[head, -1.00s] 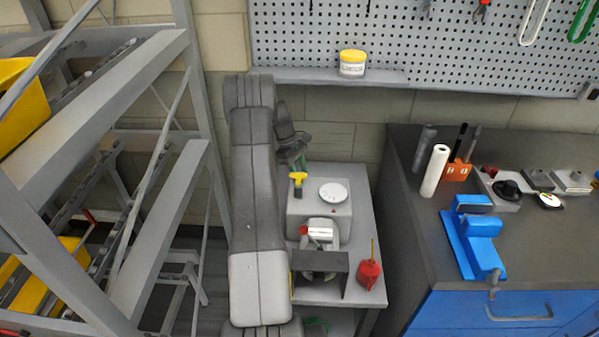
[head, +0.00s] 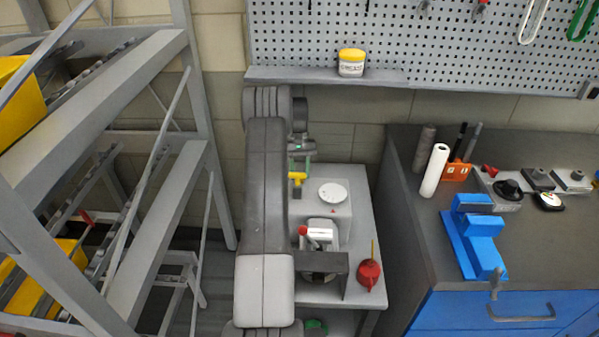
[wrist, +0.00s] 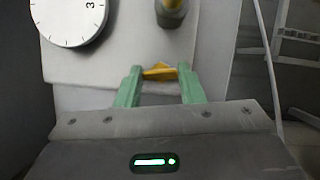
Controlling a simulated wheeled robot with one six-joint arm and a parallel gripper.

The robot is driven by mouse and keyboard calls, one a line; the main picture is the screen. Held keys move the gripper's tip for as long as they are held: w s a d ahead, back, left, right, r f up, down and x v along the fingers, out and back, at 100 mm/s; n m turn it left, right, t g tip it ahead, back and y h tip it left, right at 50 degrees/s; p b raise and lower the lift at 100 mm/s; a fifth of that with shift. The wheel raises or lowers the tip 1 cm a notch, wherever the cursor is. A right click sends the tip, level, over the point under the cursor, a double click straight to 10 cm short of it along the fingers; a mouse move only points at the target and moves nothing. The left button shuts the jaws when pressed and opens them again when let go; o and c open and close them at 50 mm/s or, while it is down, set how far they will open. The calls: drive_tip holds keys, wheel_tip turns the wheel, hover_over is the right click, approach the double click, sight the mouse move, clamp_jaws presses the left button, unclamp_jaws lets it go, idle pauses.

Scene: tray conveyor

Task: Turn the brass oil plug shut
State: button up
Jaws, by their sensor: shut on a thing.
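The brass oil plug (wrist: 160,72) shows in the wrist view as a yellow-gold winged piece at the edge of the pale grey machine housing (wrist: 120,60). My gripper (wrist: 162,80) has its two green fingers on either side of the plug, shut on it. In the head view my gripper (head: 300,158) is behind the grey housing (head: 327,213), partly covered by my arm. The plug cannot be made out there. How far it is turned cannot be told.
A yellow T-handle (head: 297,178) on a dark stem stands close to my gripper. A white dial (head: 333,193) sits on the housing. A red oil can (head: 369,274) stands at the front right. A grey rack (head: 170,150) stands to the left.

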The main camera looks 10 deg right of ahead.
drive_tip(key=shift+m+y, duration=0.4)
drive_tip(key=shift+m, duration=0.5)
drive_tip(key=o, duration=1)
